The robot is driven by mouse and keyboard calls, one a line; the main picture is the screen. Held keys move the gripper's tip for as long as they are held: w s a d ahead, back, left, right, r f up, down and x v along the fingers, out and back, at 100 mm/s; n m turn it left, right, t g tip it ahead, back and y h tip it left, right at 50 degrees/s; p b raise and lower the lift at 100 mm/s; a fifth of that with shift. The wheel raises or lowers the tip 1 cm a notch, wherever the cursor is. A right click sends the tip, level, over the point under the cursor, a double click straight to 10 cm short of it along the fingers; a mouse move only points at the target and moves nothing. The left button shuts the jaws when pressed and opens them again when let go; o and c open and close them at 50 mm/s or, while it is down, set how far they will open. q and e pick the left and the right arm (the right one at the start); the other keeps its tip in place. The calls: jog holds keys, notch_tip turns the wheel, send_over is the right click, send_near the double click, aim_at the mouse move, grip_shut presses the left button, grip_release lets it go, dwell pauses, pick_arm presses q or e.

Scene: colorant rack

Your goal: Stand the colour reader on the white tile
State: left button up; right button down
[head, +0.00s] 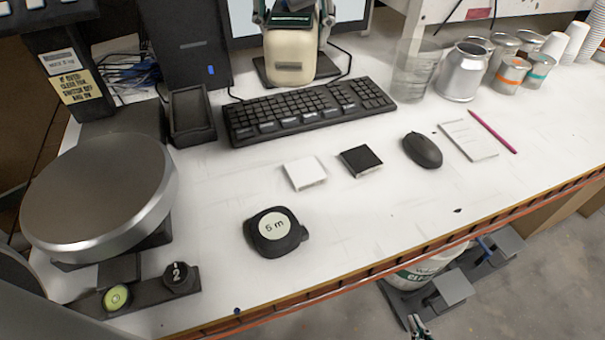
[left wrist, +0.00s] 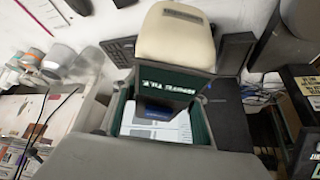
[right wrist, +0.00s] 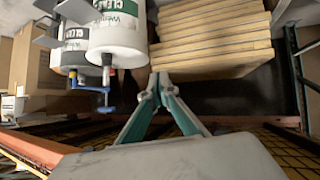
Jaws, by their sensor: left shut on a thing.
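The colour reader (head: 291,55) is a cream-bodied device with a dark top, held up in front of the monitor at the back. My left gripper (head: 292,12) is shut on it, with a finger on each side. In the left wrist view the cream body of the reader (left wrist: 174,38) shows beyond its dark green lettered part, between the fingers. The white tile (head: 305,172) lies flat and bare on the bench, nearer than the keyboard and apart from the reader.
A black tile (head: 361,160) lies right of the white one, then a mouse (head: 423,150). A keyboard (head: 308,110) lies behind them. A tape measure (head: 275,231) is in front, a round scale (head: 100,190) at left. Cans and cups stand at back right.

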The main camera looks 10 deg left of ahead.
pick_arm(q)
jog(key=shift+s+d, duration=0.4)
jog(key=shift+d, duration=0.3)
jog(key=shift+s+d+f+b, duration=0.1)
jog(key=shift+s+d+b, duration=0.15)
jog(key=shift+d+b, duration=0.05)
notch_tip(320, 180, down, 14)
jog(key=b, duration=0.3)
jog(key=shift+f, duration=0.25)
notch_tip(320, 180, down, 4)
jog(key=shift+f+b, duration=0.1)
jog(key=shift+b, duration=0.35)
jog(key=shift+f, duration=0.35)
jog(key=o, duration=1.7)
jog(key=shift+s+f, duration=0.1)
jog(key=shift+f, duration=0.05)
